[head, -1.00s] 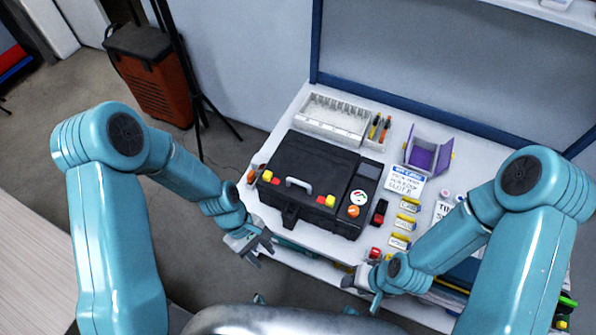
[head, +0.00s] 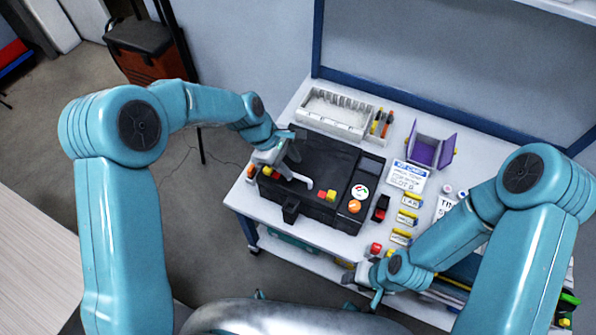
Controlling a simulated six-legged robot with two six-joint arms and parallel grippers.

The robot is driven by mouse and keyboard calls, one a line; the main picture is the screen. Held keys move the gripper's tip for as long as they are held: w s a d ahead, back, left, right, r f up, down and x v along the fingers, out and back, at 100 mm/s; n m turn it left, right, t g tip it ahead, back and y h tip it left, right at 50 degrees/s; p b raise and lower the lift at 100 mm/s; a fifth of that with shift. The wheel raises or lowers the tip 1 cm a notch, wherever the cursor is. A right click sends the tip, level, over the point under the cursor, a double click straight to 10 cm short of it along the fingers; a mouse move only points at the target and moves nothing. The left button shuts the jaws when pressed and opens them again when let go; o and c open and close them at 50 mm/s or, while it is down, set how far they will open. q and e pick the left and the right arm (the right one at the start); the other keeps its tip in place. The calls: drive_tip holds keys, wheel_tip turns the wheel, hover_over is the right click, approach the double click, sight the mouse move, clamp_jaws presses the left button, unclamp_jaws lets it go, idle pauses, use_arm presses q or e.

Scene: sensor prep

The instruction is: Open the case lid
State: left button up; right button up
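The black case (head: 335,165) sits on the white bench with its lid shut. A pale handle (head: 307,183) lies on its top, partly covered by my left gripper. Red and yellow pieces and a round orange knob (head: 355,207) are on the top. A dark latch (head: 290,210) is on the front side. My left gripper (head: 290,160) is over the left part of the lid, its fingers apart, close to the handle; I cannot tell whether it touches. My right gripper (head: 362,284) is low at the bench's front edge, away from the case; its fingers are unclear.
A white slotted tray (head: 335,128) stands behind the case, with markers beside it. A purple open box (head: 428,150) is at the back right. A printed card (head: 408,175) and several yellow-labelled items lie right of the case. A blue-framed panel (head: 450,80) rises behind the bench.

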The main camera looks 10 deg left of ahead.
sight(302, 177)
use_arm(q)
drive_tip(key=x, duration=0.5)
drive_tip(key=shift+d+f, duration=0.1)
drive_tip(key=shift+f, duration=0.1)
clamp_jaws()
